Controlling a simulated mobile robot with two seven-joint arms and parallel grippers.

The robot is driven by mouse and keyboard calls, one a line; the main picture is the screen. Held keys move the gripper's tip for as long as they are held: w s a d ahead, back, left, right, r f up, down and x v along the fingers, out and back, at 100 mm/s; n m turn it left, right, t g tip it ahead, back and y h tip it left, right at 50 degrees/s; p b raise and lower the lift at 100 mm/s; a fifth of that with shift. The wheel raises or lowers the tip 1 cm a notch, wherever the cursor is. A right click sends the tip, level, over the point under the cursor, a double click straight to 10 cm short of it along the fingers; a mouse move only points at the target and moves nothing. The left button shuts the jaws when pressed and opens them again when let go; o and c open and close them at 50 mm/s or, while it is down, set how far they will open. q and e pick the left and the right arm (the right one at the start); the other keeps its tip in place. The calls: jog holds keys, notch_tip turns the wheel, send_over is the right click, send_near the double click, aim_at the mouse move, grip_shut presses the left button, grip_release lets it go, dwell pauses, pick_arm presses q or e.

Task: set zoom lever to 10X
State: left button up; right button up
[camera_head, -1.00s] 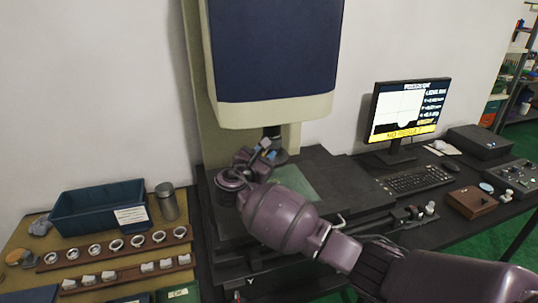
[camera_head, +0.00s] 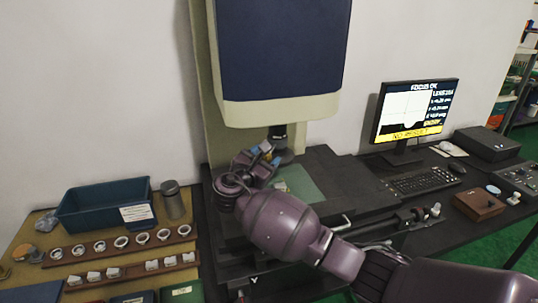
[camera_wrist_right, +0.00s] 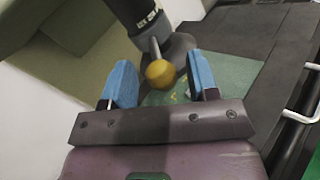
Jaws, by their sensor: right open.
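The zoom lever is a short grey stem with a yellow ball knob (camera_wrist_right: 160,74), on the black lens barrel (camera_wrist_right: 138,18) in the right wrist view. In the head view the lens (camera_head: 278,133) hangs under the tall measuring machine (camera_head: 280,60). My right gripper (camera_wrist_right: 161,88) is open, its two blue fingers on either side of the knob. A gap shows between each finger and the knob. In the head view my right gripper (camera_head: 264,157) is just below the lens, and my own wrist hides part of it. My left gripper is not in view.
Below the lens is a dark stage with a greenish plate (camera_head: 304,188). A monitor (camera_head: 415,110) and keyboard (camera_head: 427,182) stand at right. At left are a blue bin (camera_head: 105,205), a metal cylinder (camera_head: 173,201) and racks of several rings (camera_head: 120,242).

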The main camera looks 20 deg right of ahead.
jog(key=v, duration=0.8)
jog(key=shift+s+a+r, duration=0.1)
